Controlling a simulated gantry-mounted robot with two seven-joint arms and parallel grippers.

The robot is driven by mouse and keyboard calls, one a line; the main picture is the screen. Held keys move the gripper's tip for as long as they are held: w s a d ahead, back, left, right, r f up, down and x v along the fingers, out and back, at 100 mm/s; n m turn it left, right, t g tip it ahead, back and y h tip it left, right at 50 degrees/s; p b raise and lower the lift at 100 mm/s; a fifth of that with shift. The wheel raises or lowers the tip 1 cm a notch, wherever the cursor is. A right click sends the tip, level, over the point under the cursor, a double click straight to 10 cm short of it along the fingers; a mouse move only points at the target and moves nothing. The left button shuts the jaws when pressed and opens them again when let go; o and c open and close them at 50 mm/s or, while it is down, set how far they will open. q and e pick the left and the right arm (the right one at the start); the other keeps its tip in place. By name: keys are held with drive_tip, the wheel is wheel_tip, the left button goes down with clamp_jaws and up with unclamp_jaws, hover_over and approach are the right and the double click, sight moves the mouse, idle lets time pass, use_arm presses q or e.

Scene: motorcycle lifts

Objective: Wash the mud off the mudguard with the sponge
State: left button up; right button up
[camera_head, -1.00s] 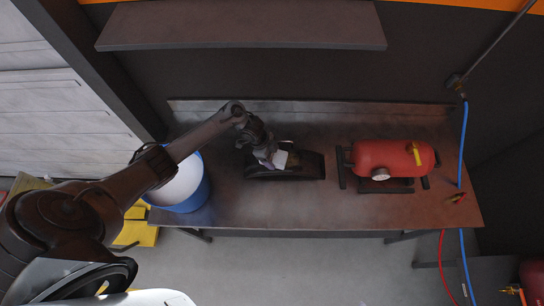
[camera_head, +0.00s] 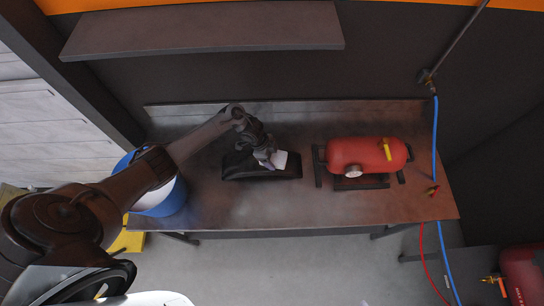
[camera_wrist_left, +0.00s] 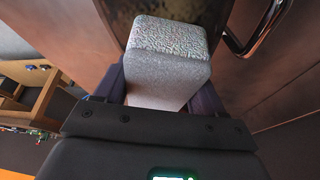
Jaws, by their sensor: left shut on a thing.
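The black mudguard (camera_head: 240,168) lies on the workbench, left of a red tank. My left gripper (camera_head: 267,156) is over its right half, shut on the pale sponge (camera_head: 282,159). In the left wrist view the sponge (camera_wrist_left: 168,65) is a grey-white block between the fingers, with a rough, speckled end face. That end is at a dark, mottled surface of the mudguard (camera_wrist_left: 232,42); I cannot tell whether they touch. How much mud is on it cannot be made out. My right gripper is not in view.
A blue bucket (camera_head: 166,202) stands at the bench's left end, partly behind my left arm. The red tank (camera_head: 366,153) with a gauge stands right of the mudguard. A blue hose (camera_head: 434,140) hangs at the bench's right end. The front of the workbench (camera_head: 300,208) is clear.

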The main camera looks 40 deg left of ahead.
sight(276, 156)
use_arm(q)
drive_tip(key=shift+w+d+r, duration=0.15)
drive_tip(key=shift+w+d, duration=0.1)
drive_tip(key=shift+d, duration=0.05)
wheel_tip(276, 156, up, 3)
drive_tip(key=p, duration=0.3)
drive_tip(key=shift+a+r, duration=0.15)
drive_tip(key=shift+r+p, duration=0.75)
drive_tip(key=shift+p, duration=0.05)
wheel_tip(276, 156, up, 3)
drive_tip(key=shift+f+p, duration=0.1)
drive_tip(key=shift+p, duration=1.15)
